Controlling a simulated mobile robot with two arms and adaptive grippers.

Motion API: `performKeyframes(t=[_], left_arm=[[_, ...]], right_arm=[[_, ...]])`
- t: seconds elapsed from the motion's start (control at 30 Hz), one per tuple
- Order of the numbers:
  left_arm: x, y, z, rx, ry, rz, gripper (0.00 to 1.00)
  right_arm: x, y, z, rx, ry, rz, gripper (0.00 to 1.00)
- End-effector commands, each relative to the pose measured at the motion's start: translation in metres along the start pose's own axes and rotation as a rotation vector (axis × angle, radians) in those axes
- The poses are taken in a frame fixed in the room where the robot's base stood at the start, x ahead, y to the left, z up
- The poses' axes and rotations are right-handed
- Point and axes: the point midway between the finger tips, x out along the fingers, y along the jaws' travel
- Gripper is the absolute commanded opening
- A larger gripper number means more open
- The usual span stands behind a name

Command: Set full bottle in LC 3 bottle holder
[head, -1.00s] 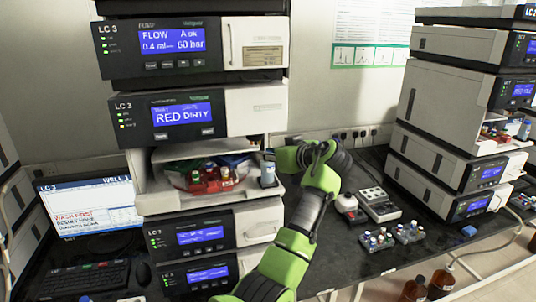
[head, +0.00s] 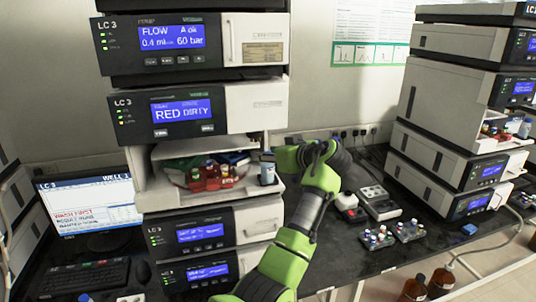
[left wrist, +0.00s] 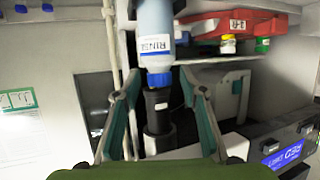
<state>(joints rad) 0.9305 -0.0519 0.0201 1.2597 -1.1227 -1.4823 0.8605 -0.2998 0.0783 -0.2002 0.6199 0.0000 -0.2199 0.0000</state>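A pale blue bottle (head: 267,173) stands at the right end of the open shelf (head: 153,203) in the near LC 3 stack. In the left wrist view, which looks upside down, the bottle (left wrist: 154,35) has a RINSE-like label and a blue cap. My left gripper (head: 277,157) is just right of the bottle's top in the head view. In the left wrist view its two fingers (left wrist: 158,80) are apart, one on each side of the cap end, with gaps visible. A dark cylinder (left wrist: 157,115) shows beyond the cap. My right gripper is not in view.
Red vial racks (head: 210,180) sit on the shelf left of the bottle. Vial racks (head: 378,240) and a red-button box (head: 350,207) lie on the black bench to the right. A second stack (head: 450,150) stands further right.

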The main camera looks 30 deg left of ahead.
Motion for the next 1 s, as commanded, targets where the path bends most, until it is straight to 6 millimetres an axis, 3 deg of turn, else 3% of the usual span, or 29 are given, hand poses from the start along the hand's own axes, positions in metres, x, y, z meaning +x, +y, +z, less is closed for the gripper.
performKeyframes(t=[0.23, 0.37, 0.8, 1.0], left_arm=[[-0.001, 0.000, 0.000, 0.000, -0.001, 0.000, 0.39], [-0.012, 0.001, 0.000, 0.000, 0.000, 0.003, 0.39], [-0.099, 0.001, 0.001, -0.001, -0.002, 0.003, 0.39], [-0.118, 0.000, 0.000, 0.000, -0.001, 0.001, 0.39]], right_arm=[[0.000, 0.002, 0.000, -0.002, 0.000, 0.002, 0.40], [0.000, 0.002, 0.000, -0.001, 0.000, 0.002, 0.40], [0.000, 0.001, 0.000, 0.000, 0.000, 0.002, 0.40], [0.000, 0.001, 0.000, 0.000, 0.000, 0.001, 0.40]])
